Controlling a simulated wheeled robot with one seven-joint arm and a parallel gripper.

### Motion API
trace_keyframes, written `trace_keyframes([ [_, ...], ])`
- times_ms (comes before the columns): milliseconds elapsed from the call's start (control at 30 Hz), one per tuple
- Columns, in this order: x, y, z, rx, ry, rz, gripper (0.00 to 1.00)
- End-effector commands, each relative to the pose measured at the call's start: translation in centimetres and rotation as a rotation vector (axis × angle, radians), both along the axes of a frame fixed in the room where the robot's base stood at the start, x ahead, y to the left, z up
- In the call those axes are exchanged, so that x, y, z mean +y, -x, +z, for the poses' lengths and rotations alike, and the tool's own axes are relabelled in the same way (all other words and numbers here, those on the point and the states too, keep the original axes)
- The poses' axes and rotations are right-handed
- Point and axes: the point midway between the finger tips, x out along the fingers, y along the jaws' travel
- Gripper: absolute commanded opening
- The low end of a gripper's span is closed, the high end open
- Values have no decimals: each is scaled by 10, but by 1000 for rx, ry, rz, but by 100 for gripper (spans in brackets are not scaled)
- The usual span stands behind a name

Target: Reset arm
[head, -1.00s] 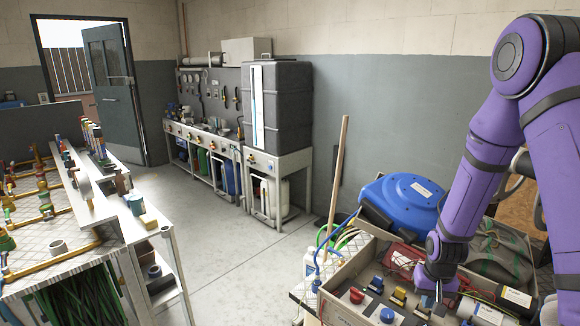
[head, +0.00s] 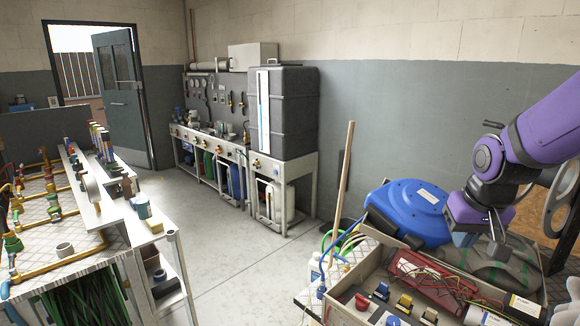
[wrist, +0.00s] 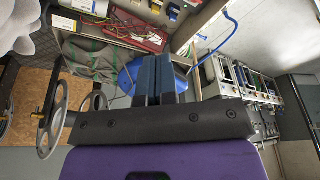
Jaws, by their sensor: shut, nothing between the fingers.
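My purple arm comes in from the right edge of the head view. My gripper (head: 480,218) is raised above the back of the open grey box (head: 345,297), just right of the blue hose reel (head: 412,210). In the wrist view my gripper (wrist: 156,60) has its two dark blue fingers side by side, shut and empty. Part of the blue reel (wrist: 129,77) shows behind and beside the fingers. The fingertips are hard to make out in the head view.
The box holds a red part (head: 425,275), wires and red, blue and yellow connectors. A spoked wheel (head: 561,197) stands at the right. A wooden pole (head: 341,188) leans left of the reel. A pipe-fitting bench (head: 75,255) is at far left. Floor between is clear.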

Motion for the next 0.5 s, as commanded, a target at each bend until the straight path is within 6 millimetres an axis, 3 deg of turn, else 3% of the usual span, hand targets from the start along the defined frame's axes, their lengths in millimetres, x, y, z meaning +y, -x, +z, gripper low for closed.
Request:
trace_keyframes([
  [200, 9, 37, 44, -55, 6, 28, 0],
  [500, 18, 94, 88, -120, 12, 66, 0],
])
